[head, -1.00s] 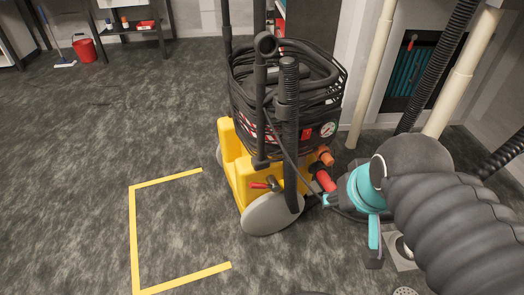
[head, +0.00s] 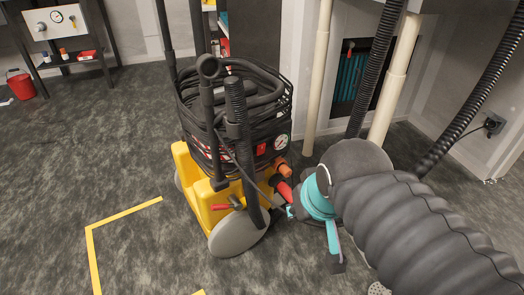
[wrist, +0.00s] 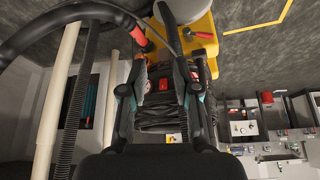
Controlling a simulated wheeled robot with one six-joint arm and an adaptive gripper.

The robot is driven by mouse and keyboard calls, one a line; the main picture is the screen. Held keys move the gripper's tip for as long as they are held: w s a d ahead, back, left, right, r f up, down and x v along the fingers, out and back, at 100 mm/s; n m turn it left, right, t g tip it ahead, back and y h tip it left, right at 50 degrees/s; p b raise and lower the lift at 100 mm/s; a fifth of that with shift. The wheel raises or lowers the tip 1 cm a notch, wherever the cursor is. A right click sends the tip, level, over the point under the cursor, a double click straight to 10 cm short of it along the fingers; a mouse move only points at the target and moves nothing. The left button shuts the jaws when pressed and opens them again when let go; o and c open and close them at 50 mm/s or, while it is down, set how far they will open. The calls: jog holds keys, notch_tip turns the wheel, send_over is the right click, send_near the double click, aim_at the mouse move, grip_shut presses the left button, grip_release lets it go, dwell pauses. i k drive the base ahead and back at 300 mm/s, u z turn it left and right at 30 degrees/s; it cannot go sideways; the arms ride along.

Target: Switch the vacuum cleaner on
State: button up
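The vacuum cleaner (head: 190,170) stands upright left of centre in the head view, with a yellow wheeled base, a grey wheel and a black basket of coiled hose. A small red switch (head: 261,149) sits on its front panel beside a round gauge (head: 282,141). The switch also shows in the wrist view (wrist: 164,84), between my fingers in the picture. My gripper (wrist: 160,62) is open, with an empty gap between its two fingers. It is near the vacuum's right side; I cannot tell its exact distance from the switch. In the head view my arm hides most of it.
Orange and red fittings (head: 283,190) stick out on the vacuum's right. A red-handled valve (head: 228,205) is low on the base. Pale pipes (head: 388,95) and a dark ribbed hose (head: 375,70) stand at right. Yellow tape (head: 92,250) marks open floor at left.

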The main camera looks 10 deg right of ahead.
aim_at(260, 150)
jog(key=z, duration=2.3)
jog(key=k, duration=1.4)
jog(key=u, duration=1.75)
jog(key=i, duration=0.5)
